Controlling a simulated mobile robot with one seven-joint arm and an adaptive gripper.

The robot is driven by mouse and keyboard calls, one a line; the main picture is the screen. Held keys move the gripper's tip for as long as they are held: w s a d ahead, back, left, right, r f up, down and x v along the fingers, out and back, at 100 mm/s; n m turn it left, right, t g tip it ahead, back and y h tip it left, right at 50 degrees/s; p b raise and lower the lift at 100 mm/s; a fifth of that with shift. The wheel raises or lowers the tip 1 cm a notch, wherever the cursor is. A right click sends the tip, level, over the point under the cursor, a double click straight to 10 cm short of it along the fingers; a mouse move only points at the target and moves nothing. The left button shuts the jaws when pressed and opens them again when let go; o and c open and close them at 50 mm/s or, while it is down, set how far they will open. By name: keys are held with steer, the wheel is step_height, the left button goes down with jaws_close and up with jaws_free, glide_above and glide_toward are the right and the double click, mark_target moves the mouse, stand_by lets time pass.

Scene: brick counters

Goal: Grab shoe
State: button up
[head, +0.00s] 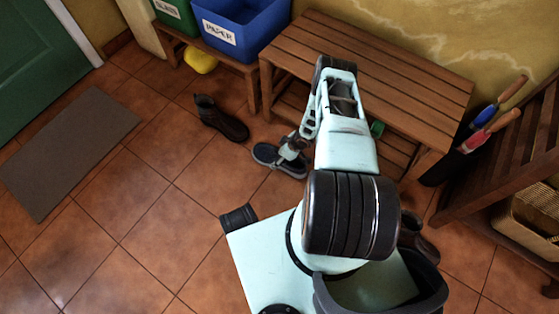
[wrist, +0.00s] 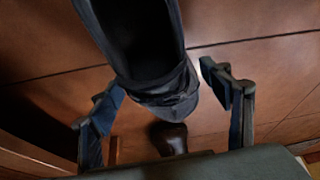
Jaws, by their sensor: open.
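A dark blue-grey low shoe (head: 266,154) with a pale sole edge lies on the tiled floor in front of the slatted bench. My gripper (head: 291,148) is down at this shoe and hides part of it in the head view. In the wrist view the shoe (wrist: 170,88) lies between the two fingers of my gripper (wrist: 160,83), which stand apart on either side of it. I cannot tell whether either finger touches it. A dark brown ankle boot (head: 222,120) stands left of the shoe; a brown boot toe (wrist: 170,138) also shows in the wrist view.
A slatted wooden bench (head: 420,82) stands against the wall. A blue paper bin (head: 255,25) and a green bin (head: 176,14) stand on a low bench. Garden tools (head: 490,130) are at the right. A grey mat (head: 70,150) and free tiles are at the left.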

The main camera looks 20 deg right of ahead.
steer(key=shift+c, duration=0.7)
steer(key=c, duration=1.3)
steer(key=shift+r, duration=0.1)
steer(key=shift+r, duration=0.1)
